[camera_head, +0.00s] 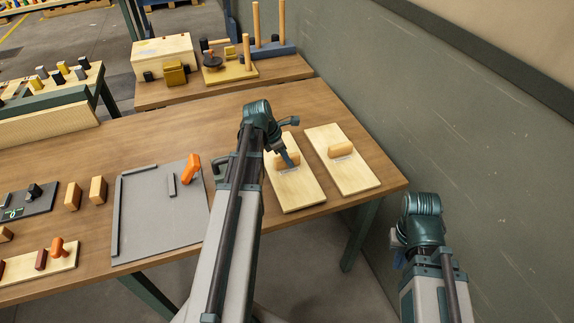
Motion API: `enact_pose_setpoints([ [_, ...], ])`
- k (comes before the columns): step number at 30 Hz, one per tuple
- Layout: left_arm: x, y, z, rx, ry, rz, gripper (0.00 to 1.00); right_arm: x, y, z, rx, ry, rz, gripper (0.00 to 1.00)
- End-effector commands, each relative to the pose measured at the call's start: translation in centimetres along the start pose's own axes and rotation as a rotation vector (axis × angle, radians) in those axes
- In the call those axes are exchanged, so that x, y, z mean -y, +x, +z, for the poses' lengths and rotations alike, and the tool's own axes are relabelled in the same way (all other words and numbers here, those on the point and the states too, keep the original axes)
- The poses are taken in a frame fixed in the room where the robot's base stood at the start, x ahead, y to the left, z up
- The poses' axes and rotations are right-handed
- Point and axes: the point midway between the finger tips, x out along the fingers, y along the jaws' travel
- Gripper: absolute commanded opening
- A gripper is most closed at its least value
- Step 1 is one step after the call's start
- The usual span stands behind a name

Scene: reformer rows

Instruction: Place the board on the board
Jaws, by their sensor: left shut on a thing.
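Two light wooden boards, each with a rounded wooden handle, are side by side at the right end of the brown table. My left gripper (288,158) is shut on the handle of the left board (300,193), and my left arm hides part of that board's left side. The left board looks flat and level; I cannot tell whether it touches the table. The right board (357,177) lies flat on the table with its handle free, a narrow gap from the left one. My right gripper (399,258) is off the table's right edge, mostly hidden by its wrist, and holds nothing I can see.
A grey tray (150,220) with an orange-handled tool (191,169) lies left of my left arm. Wooden blocks (98,190) and a small board with an orange knob (57,246) are farther left. Peg stands (272,49) are at the back. A grey-green wall (480,130) rises close on the right.

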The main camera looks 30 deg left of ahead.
Motion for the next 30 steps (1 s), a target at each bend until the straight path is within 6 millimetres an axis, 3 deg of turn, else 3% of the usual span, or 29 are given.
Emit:
enact_pose_setpoints([
  [2, 0.0, 1.09, -0.43, 0.001, 0.0, 0.0, 0.0, 0.11, 1.17, -0.07, 0.0, 0.0, 0.0, 0.0],
  [14, 0.0, 1.23, -0.49, 0.001, 0.0, 0.0, 0.0, 0.13, 1.33, -0.08, 0.0, 0.0, 0.0, 0.0],
  [15, 0.0, 1.26, -0.52, 0.0, 0.0, 0.0, 0.34, 0.13, 1.35, -0.08, 0.0, 0.0, 0.0, 0.0],
  [20, 0.0, 1.15, -0.48, 0.0, 0.0, 0.0, 0.62, 0.12, 1.24, -0.07, 0.0, 0.0, 0.0, 0.0],
  [30, 0.0, 1.05, -0.43, 0.0, 0.0, 0.0, 0.62, 0.11, 1.13, -0.07, 0.0, 0.0, 0.0, 0.0],
])
